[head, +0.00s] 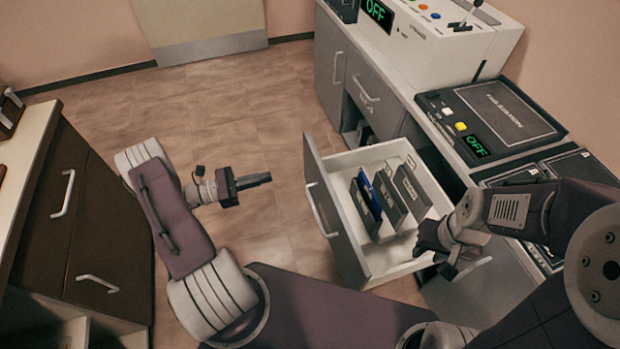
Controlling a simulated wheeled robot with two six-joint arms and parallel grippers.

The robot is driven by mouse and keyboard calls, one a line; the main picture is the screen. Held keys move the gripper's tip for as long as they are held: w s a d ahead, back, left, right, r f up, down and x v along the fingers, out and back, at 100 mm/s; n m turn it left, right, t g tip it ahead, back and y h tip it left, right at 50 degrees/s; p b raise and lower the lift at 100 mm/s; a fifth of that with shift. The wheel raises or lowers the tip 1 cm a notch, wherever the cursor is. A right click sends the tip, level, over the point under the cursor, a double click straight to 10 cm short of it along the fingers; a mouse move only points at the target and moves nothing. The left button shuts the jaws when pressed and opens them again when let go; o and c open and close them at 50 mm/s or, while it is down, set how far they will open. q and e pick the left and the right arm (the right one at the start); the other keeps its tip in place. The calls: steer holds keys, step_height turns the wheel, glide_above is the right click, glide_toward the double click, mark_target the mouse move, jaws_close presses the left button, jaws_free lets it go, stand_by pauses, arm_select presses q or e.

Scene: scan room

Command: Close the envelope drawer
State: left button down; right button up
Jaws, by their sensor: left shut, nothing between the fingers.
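The drawer (400,150) is pulled well out to the left from the grey cabinet on the right. Its grey front panel (335,225) carries a pale bar handle (318,208). Inside stand a blue folder (368,203) and dark folders (390,202). My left gripper (262,180) is shut and empty, left of the front panel and apart from it, pointing toward it. My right gripper (443,268) is at the drawer's near right corner, partly hidden by its own wrist. I cannot tell whether it touches the drawer or whether its fingers are open.
Control panels (490,120) and a console (420,40) with "OFF" displays stand on the counter above the drawer. Another drawer (372,95) farther along is shut. A brown cabinet (90,230) stands at the left. The tiled floor (230,110) between is clear.

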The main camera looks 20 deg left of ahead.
arm_select(q)
glide_toward(316, 164)
steer(key=x, duration=0.6)
steer(key=shift+w+d, duration=0.2)
steer(key=shift+d, duration=0.15)
steer(key=shift+w, duration=0.1)
